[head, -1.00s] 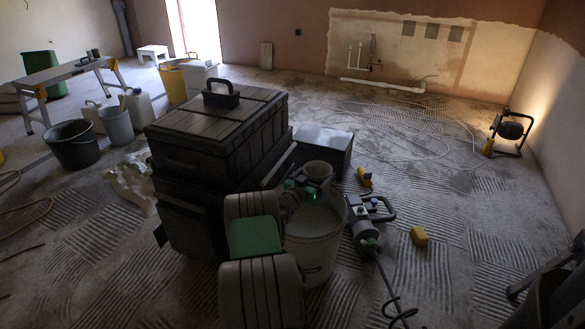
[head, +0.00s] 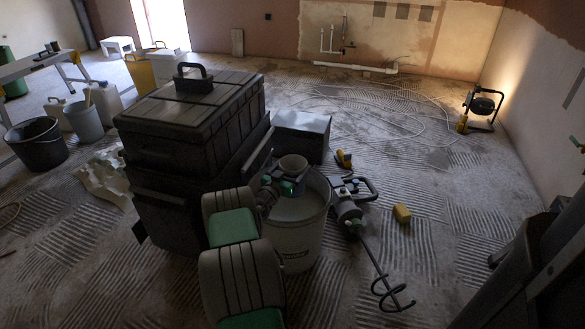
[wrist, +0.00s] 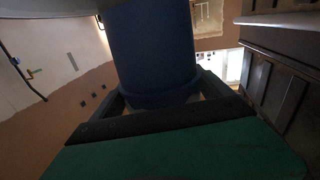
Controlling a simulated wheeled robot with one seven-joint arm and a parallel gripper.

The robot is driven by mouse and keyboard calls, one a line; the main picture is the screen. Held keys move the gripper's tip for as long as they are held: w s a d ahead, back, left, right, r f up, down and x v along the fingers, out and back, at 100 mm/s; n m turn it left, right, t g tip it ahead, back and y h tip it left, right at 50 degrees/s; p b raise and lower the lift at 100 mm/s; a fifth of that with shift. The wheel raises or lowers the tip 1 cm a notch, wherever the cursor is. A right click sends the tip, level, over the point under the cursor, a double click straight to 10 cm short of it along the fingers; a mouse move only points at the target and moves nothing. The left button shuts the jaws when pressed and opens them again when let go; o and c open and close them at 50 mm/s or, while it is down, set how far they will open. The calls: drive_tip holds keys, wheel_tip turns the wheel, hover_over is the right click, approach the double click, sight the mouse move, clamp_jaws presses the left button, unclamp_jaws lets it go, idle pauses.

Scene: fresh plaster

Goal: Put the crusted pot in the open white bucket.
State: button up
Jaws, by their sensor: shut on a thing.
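The open white bucket (head: 303,240) stands on the floor right of a big dark toolbox, its mouth facing up. My gripper (head: 283,184) is at the bucket's mouth, toward its back left in the head view. It is shut on the pot (head: 293,162), whose pale round top shows above the fingers. In the wrist view the pot (wrist: 150,45) looks like a dark blue cylinder with a wider band, between my fingers (wrist: 162,100). The pot appears over the bucket's opening. Its crust is not clear in the shade, and I cannot tell its height above the bucket.
The dark toolbox stack (head: 190,120) stands close left of the bucket. A grey box (head: 301,135) is behind. A paddle mixer (head: 348,208) lies right of the bucket, near a yellow block (head: 402,213). Another pale bucket (head: 83,122) and a black bucket (head: 37,142) are far left.

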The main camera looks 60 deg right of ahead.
sight(287, 175)
drive_tip(key=o, duration=1.7)
drive_tip(key=shift+a, duration=0.1)
drive_tip(key=a+p, duration=0.1)
drive_tip(key=a, duration=0.2)
drive_tip(key=a+p, duration=0.1)
drive_tip(key=a, duration=0.3)
drive_tip(key=shift+w+r, duration=0.1)
drive_tip(key=shift+w, duration=0.1)
drive_tip(key=shift+a, duration=0.3)
drive_tip(key=shift+s, duration=0.15)
